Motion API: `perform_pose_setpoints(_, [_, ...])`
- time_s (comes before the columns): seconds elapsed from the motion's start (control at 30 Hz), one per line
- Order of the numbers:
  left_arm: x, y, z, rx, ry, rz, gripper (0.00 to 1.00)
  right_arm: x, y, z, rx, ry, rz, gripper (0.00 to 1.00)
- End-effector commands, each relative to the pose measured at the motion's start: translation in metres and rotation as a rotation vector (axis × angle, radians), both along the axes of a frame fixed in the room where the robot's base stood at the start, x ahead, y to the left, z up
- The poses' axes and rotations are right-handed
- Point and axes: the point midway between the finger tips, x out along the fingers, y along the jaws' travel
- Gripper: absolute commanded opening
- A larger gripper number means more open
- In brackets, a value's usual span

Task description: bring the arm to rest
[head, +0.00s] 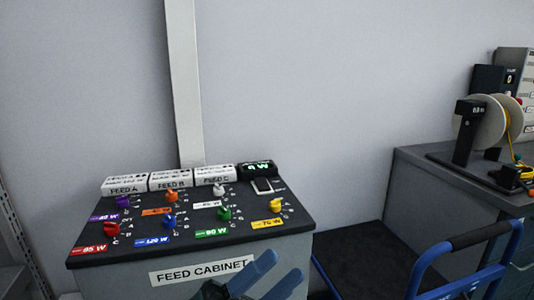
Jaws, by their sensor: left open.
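My left gripper (268,276) shows at the bottom of the head view, in front of the feed cabinet (120,279). Its two blue fingers are spread apart with nothing between them. It looks apart from the knobs on the cabinet's dark top, though whether it touches the front face cannot be told. The rest of this arm is mostly cut off by the lower picture edge. My right gripper is not in view.
The cabinet top carries several coloured knobs, among them a green knob (224,213), and a small display (257,169). A blue-handled cart (378,262) stands to the right. Beyond it, a grey bench (430,165) holds a cable spool (482,124).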

Motion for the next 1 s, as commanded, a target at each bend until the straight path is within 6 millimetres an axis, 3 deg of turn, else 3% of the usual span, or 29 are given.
perform_pose_setpoints(0.03, [0.006, 0.015, -0.018, -0.068, 0.189, 0.027, 0.51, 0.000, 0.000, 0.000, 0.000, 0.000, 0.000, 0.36])
perform_pose_setpoints(0.13, [0.015, 0.046, -0.057, -0.204, 0.543, 0.074, 0.51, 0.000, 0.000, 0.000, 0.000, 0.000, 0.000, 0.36])
perform_pose_setpoints(0.27, [0.010, 0.082, -0.115, -0.373, 0.952, 0.129, 0.51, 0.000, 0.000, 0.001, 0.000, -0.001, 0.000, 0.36])
perform_pose_setpoints(0.4, [-0.009, 0.108, -0.166, -0.514, 1.265, 0.176, 0.51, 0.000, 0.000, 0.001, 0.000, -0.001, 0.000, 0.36])
perform_pose_setpoints(0.6, [-0.046, 0.132, -0.219, -0.672, 1.588, 0.235, 0.51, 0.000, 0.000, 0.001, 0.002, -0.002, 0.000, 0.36])
perform_pose_setpoints(0.77, [-0.081, 0.147, -0.252, -0.787, 1.806, 0.284, 0.51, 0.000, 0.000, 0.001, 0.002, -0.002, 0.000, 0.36])
perform_pose_setpoints(0.83, [-0.080, 0.147, -0.240, -0.784, 1.822, 0.296, 0.51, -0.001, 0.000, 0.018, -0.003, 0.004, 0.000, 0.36])
perform_pose_setpoints(1.0, [-0.079, 0.147, -0.231, -0.753, 1.847, 0.336, 0.51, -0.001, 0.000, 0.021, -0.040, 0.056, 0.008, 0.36])
